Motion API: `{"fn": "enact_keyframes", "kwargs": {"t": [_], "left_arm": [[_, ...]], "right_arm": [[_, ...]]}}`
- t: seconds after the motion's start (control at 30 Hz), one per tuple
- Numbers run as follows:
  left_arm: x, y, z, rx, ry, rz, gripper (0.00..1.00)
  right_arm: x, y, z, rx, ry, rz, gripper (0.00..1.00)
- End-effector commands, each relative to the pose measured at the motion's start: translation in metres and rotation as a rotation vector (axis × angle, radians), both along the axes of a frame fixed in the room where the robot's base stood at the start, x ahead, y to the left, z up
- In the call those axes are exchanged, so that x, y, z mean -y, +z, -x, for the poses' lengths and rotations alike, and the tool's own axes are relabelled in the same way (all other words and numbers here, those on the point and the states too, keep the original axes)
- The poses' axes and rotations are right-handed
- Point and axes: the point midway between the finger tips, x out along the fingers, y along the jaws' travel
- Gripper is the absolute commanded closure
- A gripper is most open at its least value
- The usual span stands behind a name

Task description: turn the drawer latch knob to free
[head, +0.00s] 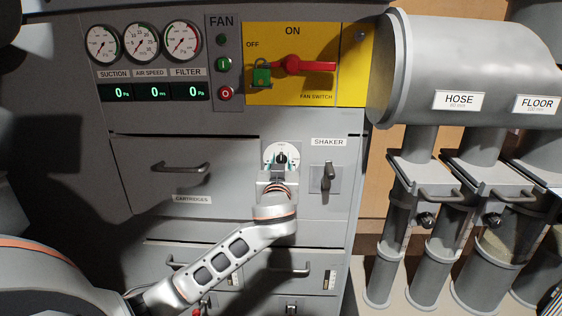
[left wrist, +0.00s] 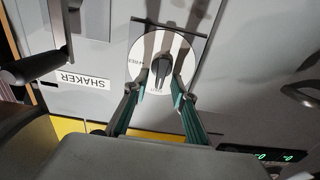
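The latch knob (left wrist: 161,72) is a black knob on a round white dial (left wrist: 142,52), seen close up in the left wrist view. In the head view the dial (head: 270,149) is at the right end of the CARTRIDGES drawer front (head: 140,166), partly hidden by my gripper. My left gripper (left wrist: 164,84) has its two fingers on either side of the knob, with some white dial visible between; firm contact does not show. In the head view my left gripper (head: 280,164) points at the dial. The dial's small lettering is unreadable. My right gripper is not in view.
The SHAKER lever (head: 328,176) is close to the right of the dial. The drawer handle (head: 180,166) juts out on the left. Above is the yellow fan switch panel (head: 260,32) with a red handle (head: 310,66) and green padlock (head: 261,76). Grey ducts (head: 470,60) stand right.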

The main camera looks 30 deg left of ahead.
Motion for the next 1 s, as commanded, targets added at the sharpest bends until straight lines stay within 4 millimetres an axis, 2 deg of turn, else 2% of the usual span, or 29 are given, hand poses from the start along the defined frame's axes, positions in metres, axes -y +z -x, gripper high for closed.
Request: {"fn": "enact_keyframes", "kwargs": {"t": [0.17,0.3,0.57,0.77,1.0], "left_arm": [[0.0,0.0,0.0,0.0,-0.001,0.0,0.74],[0.0,0.0,0.0,0.001,-0.001,0.001,1.0],[0.001,0.0,0.0,-0.002,-0.001,-0.002,1.0],[0.002,0.002,0.0,-0.027,-0.002,-0.04,1.0],[0.004,0.004,-0.001,-0.108,0.0,-0.171,1.0]], "right_arm": [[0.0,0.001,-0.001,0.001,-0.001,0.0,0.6],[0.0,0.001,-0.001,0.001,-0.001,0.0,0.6],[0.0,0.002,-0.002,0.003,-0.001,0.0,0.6],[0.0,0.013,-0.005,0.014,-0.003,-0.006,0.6],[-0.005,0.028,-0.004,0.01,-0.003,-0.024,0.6]]}}
